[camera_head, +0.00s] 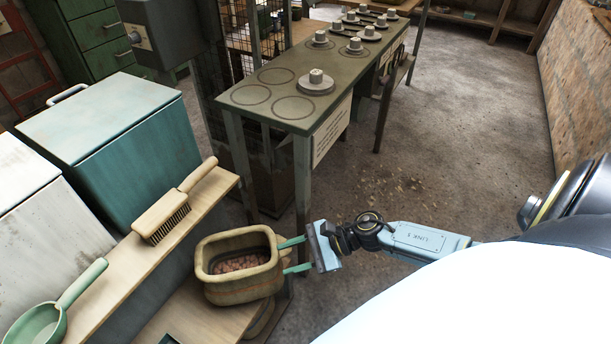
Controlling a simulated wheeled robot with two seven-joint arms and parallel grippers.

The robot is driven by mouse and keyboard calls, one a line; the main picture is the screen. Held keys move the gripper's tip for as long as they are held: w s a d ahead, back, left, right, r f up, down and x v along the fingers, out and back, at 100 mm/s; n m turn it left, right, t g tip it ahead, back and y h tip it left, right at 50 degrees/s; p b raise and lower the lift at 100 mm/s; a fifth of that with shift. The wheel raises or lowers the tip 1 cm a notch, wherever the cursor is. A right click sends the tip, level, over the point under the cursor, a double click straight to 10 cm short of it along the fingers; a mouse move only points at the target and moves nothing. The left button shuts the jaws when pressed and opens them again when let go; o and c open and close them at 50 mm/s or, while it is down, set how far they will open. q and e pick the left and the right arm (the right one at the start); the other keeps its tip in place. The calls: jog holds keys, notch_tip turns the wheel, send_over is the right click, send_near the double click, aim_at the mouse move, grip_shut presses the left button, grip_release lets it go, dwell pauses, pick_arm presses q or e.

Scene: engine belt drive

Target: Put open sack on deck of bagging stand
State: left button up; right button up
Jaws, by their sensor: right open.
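The open sack (266,284) is a tan, rounded tub-like bag with an open top and brown lumpy contents. It stands upright at the lower centre, at the right end of a low wooden surface (190,312). My right gripper (283,258) comes in from the right, with its two pale green fingers apart at the sack's right side. The fingertips are at or very near the sack wall; I cannot tell whether they touch it. What supports the sack is partly hidden beneath it, and I cannot tell which part is the bagging stand's deck. My left gripper is not in view.
A wooden shelf left of the sack holds a brush (174,207) and a green scoop (45,318). A teal bin (105,135) stands behind it. A long green table (325,60) with marked circles and weights stands beyond. The concrete floor (450,150) at right is open.

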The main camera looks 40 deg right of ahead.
jog(key=w+d+r+m+t+h, duration=0.15)
jog(key=r+m+t+h, duration=0.35)
jog(key=m, duration=1)
jog(key=w+d+r+m+t+h, duration=0.1)
jog(key=d+r+m+t+h, duration=0.35)
jog(key=m, duration=1.05)
jog(key=s+a+f+m+g+h, duration=0.1)
jog(key=s+a+m+g, duration=0.2)
jog(key=s+m+g, duration=0.3)
jog(key=s+a+f+m+g+h, duration=0.1)
jog(key=s+a+f+m+g, duration=0.1)
jog(key=s+a+m+g, duration=0.2)
jog(key=s+m+g, duration=0.3)
jog(key=s+m, duration=0.4)
jog(key=m, duration=0.3)
jog(key=shift+f+p, duration=0.1)
jog(key=shift+p, duration=0.2)
